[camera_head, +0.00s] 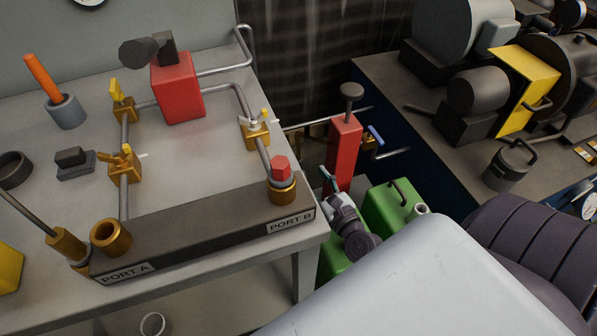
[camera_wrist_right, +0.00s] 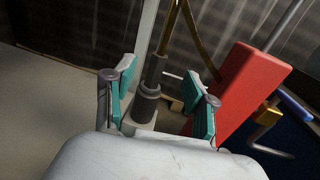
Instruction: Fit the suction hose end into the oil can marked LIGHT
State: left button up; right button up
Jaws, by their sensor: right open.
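My right gripper (camera_head: 331,181) is open beside a red pump post and above the green cans. It also shows in the right wrist view (camera_wrist_right: 166,88), with its two teal-padded fingers apart. A dark stepped cylinder with a thin rod (camera_wrist_right: 148,102), possibly the suction hose end, stands between or just beyond the fingers; I cannot tell whether they touch it. One green can (camera_head: 392,208) with a handle and pale spout stands right of my gripper. Another green can (camera_head: 331,258) is mostly hidden behind my wrist. No LIGHT mark is readable. My left gripper is out of view.
The red pump post (camera_head: 343,152) stands close to my right gripper. The grey bench (camera_head: 205,195) at left carries brass valves, pipes, a red box (camera_head: 178,88) and the PORT A and PORT B block (camera_head: 200,235). A second bench (camera_head: 400,85) at back right holds machinery.

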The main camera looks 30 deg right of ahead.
aim_at(301, 164)
jog(key=w, duration=0.7)
jog(key=shift+w+d+f, duration=0.2)
jog(key=shift+w+d, duration=0.1)
jog(key=shift+d, duration=0.05)
grip_shut()
